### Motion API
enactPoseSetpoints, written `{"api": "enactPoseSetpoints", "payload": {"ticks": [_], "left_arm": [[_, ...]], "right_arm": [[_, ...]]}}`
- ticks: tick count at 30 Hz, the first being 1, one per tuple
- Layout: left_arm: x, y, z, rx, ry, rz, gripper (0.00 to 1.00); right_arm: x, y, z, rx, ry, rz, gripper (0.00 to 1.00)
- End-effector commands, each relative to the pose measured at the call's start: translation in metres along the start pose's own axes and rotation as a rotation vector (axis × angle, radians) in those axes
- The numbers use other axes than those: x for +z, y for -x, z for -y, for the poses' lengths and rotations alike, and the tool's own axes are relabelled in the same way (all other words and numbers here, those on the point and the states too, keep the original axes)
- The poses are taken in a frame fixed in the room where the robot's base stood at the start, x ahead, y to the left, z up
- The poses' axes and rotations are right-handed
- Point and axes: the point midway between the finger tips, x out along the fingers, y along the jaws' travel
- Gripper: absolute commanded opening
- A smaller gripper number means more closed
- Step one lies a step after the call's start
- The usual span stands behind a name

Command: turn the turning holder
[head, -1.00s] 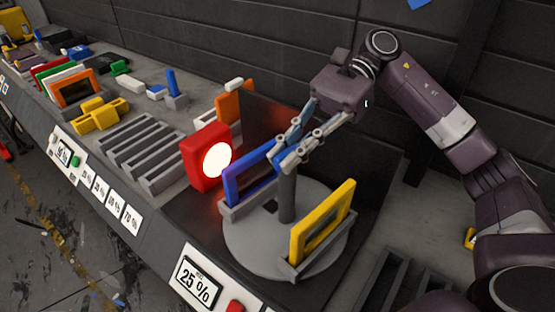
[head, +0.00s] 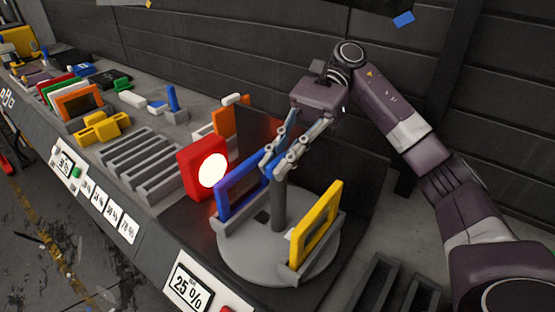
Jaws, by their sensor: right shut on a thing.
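The turning holder is a round grey turntable (head: 255,262) with an upright grey post (head: 279,205) at its centre. A blue frame (head: 225,203) stands in a slot on its left side, facing the red lamp. A yellow frame (head: 331,205) stands in a slot on its right side. My right gripper (head: 276,166) comes from the upper right and is shut on the top of the post. Its fingers hide the post's top and overlap the blue frame's upper corner. My left gripper is not in view.
A red box with a lit white lamp (head: 212,170) stands close to the left of the blue frame. A dark panel (head: 258,132) rises behind the holder. Grey slotted racks (head: 140,165) lie further left.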

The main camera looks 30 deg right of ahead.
Motion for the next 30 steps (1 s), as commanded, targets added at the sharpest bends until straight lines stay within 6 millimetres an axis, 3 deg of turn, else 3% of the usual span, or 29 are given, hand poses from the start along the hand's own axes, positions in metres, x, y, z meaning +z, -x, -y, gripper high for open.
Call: {"api": "enactPoseSetpoints", "payload": {"ticks": [3, 4, 9, 20, 30], "left_arm": [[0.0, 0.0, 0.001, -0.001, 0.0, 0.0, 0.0], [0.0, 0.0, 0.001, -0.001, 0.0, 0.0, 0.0], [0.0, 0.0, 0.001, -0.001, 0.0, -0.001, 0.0], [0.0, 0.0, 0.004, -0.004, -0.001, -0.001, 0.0], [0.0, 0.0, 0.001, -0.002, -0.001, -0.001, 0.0]], "right_arm": [[0.003, 0.001, 0.0, -0.003, 0.006, 0.003, 0.0], [0.003, 0.001, 0.0, -0.003, 0.006, 0.003, 0.13], [0.002, 0.001, 0.0, -0.002, 0.004, 0.002, 0.29], [0.009, 0.004, 0.0, -0.002, 0.004, 0.001, 0.29], [0.067, 0.028, 0.0, -0.002, 0.008, 0.001, 0.29]]}}
